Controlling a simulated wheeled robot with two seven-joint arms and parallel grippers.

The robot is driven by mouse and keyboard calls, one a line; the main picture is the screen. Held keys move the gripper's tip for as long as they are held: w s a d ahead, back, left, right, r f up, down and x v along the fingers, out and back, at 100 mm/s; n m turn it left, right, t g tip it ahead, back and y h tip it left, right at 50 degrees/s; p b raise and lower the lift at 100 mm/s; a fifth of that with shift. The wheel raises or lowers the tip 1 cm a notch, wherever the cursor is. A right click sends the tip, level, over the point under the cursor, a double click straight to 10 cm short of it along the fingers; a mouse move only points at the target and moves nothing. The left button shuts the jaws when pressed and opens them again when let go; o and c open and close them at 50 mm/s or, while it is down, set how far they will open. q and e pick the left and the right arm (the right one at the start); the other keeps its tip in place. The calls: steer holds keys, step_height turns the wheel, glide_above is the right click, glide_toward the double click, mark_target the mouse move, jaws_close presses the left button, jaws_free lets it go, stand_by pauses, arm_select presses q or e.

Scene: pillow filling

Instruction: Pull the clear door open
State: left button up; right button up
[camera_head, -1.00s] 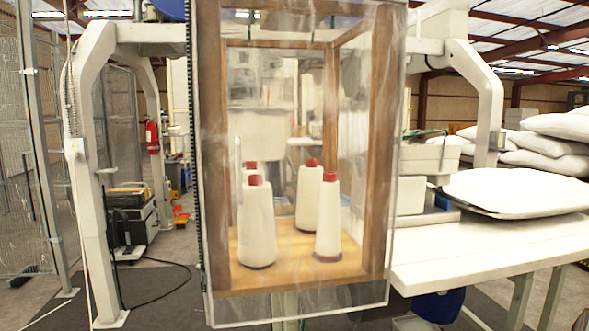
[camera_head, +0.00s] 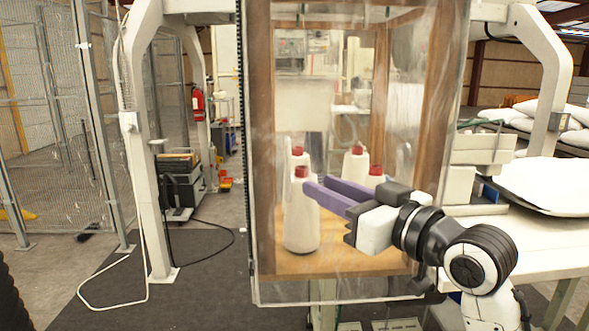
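The clear door (camera_head: 270,285) is a see-through panel on the front of a wooden-framed cabinet. It looks closed, with its lower edge hanging below the wooden floor. Several white thread cones with red tops (camera_head: 300,225) stand inside behind it. My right gripper (camera_head: 318,187) reaches in from the lower right and is in front of the door, its purple fingers pointing left. The fingers look apart with nothing between them. I cannot tell whether they touch the panel. The gripper covers part of the cones. My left gripper is not in view.
A white table (camera_head: 535,255) with a white pillow (camera_head: 548,184) on a tray stands at the right. A white machine post (camera_head: 150,170) and a wire fence (camera_head: 70,150) stand at the left. A thin cable lies on the floor there. Dark floor left of the cabinet is mostly clear.

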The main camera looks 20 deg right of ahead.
steer(key=p, duration=0.1)
glide_toward(294, 175)
steer(key=w+a, duration=0.1)
steer(key=w+a+r, duration=0.1)
steer(key=w+a, duration=0.1)
steer(key=w+a+r, duration=0.1)
steer(key=shift+w+a, duration=0.25)
steer(key=shift+a, duration=0.15)
steer(key=shift+c, duration=0.3)
jaws_close()
